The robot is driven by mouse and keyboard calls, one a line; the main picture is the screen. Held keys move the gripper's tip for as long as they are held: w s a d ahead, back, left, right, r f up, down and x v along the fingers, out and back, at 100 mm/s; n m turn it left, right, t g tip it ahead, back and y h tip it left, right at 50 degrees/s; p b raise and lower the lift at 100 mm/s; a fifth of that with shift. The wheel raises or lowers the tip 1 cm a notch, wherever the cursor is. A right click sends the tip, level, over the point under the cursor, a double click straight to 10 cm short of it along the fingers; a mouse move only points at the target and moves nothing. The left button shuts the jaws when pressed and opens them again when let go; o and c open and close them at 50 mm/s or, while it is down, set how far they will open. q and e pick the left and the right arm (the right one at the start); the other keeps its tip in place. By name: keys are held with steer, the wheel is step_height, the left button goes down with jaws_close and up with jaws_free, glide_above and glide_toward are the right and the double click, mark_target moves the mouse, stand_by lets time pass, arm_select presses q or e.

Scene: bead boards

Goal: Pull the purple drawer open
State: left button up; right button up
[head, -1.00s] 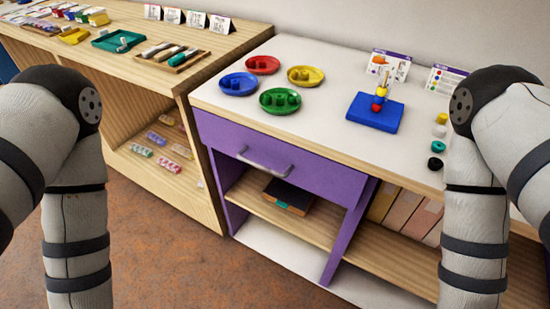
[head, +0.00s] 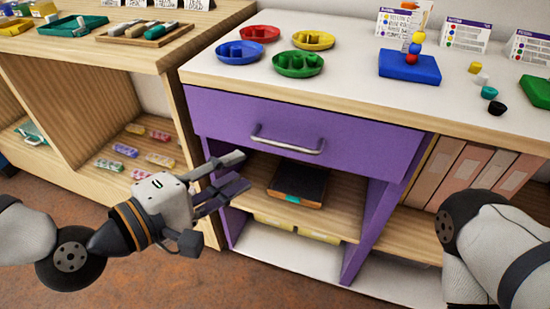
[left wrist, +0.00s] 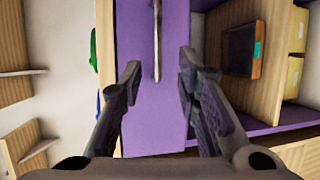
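The purple drawer (head: 225,116) is closed under the white tabletop. Its silver bar handle (head: 288,145) runs across the middle of its front. My left gripper (head: 243,170) is open and empty, to the left of the handle and a little lower, apart from it. In the left wrist view the drawer front (left wrist: 172,100) lies beyond the two spread fingers (left wrist: 160,75). The handle (left wrist: 157,40) shows ahead, between the lines of the fingers. My right arm shows at the lower right of the head view, but its gripper is out of view.
Coloured dishes (head: 298,64) and a blue bead stand (head: 409,68) are on the tabletop (head: 350,80). A dark box (head: 299,185) lies on the shelf below the drawer. A wooden shelf unit (head: 60,90) stands at the left. The floor in front is clear.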

mark_target(279, 146)
arm_select(q)
steer(key=x, duration=1.2)
steer(key=shift+w+d+r+b, duration=0.1)
steer(key=shift+d+r+b, duration=0.1)
steer(key=shift+b, duration=0.1)
steer(key=shift+c, duration=0.6)
jaws_close()
